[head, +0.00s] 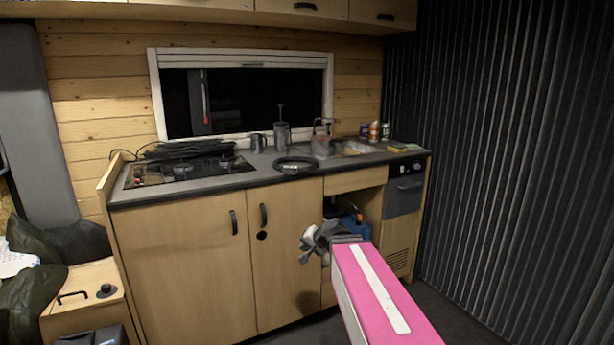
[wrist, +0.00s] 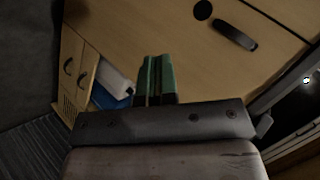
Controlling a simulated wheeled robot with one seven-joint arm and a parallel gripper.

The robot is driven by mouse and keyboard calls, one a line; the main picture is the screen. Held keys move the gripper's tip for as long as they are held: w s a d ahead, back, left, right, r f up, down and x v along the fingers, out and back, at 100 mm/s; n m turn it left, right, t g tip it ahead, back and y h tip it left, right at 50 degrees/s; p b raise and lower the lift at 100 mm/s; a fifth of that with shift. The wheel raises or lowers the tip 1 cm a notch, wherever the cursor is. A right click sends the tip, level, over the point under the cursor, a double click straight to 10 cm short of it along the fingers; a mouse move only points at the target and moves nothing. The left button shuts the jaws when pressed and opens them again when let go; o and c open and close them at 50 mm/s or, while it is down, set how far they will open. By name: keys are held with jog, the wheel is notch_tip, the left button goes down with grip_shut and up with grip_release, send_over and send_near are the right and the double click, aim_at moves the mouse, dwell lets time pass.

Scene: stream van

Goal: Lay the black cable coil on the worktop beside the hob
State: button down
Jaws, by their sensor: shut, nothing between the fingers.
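My gripper (head: 305,247) is below the worktop, in front of the cupboard doors, and apart from the ring. In the wrist view its green fingers (wrist: 156,72) are together and hold nothing. The worktop is not clearly seen in the wrist view.
A kettle (head: 258,143), a cafetiere-like pot (head: 282,137) and several small cans (head: 374,131) stand at the back of the worktop. A blue container (head: 351,226) sits in the open cubby. Cupboard doors (head: 285,260) stand close behind my gripper.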

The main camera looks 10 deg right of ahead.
jog(key=w+d+r+m+t, duration=0.2)
jog(key=w+r+m+t, duration=0.15)
jog(key=r, duration=0.55)
jog(key=m+t, duration=0.6)
send_near(303, 171)
jog(key=shift+h, duration=0.3)
jog(key=x, duration=0.7)
jog(key=shift+w+a+r, duration=0.1)
jog(key=shift+w+a, duration=0.15)
jog(key=x, duration=0.3)
jog(key=shift+w+a, duration=0.1)
jog(key=shift+w, duration=0.3)
jog(key=shift+s, duration=0.25)
